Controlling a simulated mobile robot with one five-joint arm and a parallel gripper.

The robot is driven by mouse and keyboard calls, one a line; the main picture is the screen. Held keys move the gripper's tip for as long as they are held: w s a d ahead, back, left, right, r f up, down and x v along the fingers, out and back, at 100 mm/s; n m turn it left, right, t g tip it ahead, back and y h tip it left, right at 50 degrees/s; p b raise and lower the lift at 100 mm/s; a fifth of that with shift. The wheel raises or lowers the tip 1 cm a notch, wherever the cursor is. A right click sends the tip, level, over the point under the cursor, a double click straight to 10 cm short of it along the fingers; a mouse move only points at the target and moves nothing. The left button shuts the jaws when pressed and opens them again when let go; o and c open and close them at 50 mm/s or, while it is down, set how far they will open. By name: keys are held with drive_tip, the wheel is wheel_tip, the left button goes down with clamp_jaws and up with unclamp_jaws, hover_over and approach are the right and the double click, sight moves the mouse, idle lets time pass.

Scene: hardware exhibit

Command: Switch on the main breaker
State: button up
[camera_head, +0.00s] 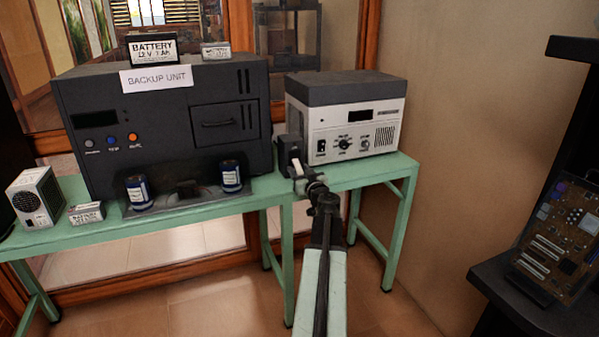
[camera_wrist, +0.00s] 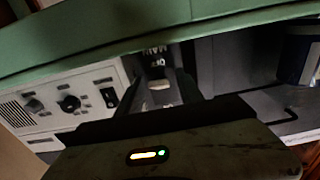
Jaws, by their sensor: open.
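The main breaker (camera_wrist: 155,58) is a dark box with upside-down lettering that seems to read MAIN and OFF, seen in the wrist view. A pale lever (camera_wrist: 160,84) shows on it. In the head view the dark breaker box (camera_head: 289,149) stands on the green table between the two big units. My gripper (camera_head: 299,176) is open right in front of it. In the wrist view my gripper's dark fingers (camera_wrist: 160,92) lie either side of the lever. I cannot tell whether they touch it.
The dark backup unit (camera_head: 165,125) stands left of the breaker, with a blue can (camera_head: 231,176) in front. The white power unit (camera_head: 350,127) stands close on the right. The green table (camera_head: 210,199) has a narrow front edge. A black shelf (camera_head: 500,280) is at far right.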

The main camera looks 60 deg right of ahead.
drive_tip(key=shift+c, duration=0.3)
clamp_jaws()
idle(1.1)
